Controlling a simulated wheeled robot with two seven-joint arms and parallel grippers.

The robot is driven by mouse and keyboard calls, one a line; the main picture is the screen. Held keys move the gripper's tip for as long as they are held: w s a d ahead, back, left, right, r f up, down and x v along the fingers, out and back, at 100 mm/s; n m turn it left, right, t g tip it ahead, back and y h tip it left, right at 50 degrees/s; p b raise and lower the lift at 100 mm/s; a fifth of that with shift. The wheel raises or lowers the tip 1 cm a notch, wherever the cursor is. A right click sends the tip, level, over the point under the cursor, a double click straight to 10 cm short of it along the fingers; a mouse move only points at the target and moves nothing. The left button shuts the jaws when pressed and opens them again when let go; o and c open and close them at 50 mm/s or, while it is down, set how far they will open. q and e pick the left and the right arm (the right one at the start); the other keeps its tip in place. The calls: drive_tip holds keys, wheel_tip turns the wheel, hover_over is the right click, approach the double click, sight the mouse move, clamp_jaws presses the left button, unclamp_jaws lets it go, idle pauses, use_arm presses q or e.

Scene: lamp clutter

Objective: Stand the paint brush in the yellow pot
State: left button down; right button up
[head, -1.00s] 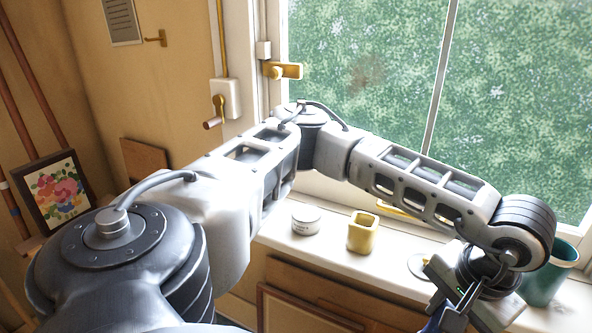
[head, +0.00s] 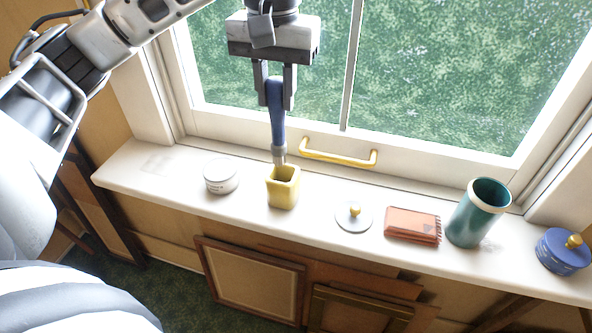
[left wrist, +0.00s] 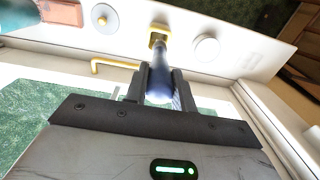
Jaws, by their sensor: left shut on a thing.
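The paint brush (head: 277,115) has a blue handle and a grey ferrule, and hangs upright with its bristle end down. My left gripper (head: 275,98) is shut on its handle. The yellow pot (head: 283,190) is a small square open pot on the white sill. The brush tip is at the pot's opening, near its back rim; I cannot tell whether it is inside. In the left wrist view the brush (left wrist: 160,85) runs from the fingers (left wrist: 159,88) toward the yellow pot (left wrist: 160,29). My right gripper is not in view.
On the sill (head: 140,165) stand a white tin (head: 221,176) left of the pot, and a round lid with a knob (head: 353,217), an orange-brown packet (head: 412,225), a green cup (head: 475,220) and a blue lidded jar (head: 562,252) to the right. A yellow window handle (head: 340,156) is behind.

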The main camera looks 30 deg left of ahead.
sight(277, 140)
use_arm(q)
drive_tip(key=shift+w+a+f, duration=0.1)
drive_tip(key=shift+w+f, duration=0.35)
drive_tip(key=f, duration=0.2)
drive_tip(key=f+b, duration=0.1)
drive_tip(key=f, duration=0.1)
drive_tip(key=shift+s+b, duration=0.3)
drive_tip(key=shift+s, duration=0.1)
drive_tip(key=shift+f, duration=2.25)
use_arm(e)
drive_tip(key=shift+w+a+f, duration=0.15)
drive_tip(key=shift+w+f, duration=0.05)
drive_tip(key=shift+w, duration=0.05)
use_arm(q)
drive_tip(key=shift+f+b, duration=0.15)
drive_tip(key=shift+b, duration=0.15)
drive_tip(key=c, duration=1.6)
unclamp_jaws()
drive_tip(key=o, duration=0.4)
drive_tip(key=shift+o, duration=0.2)
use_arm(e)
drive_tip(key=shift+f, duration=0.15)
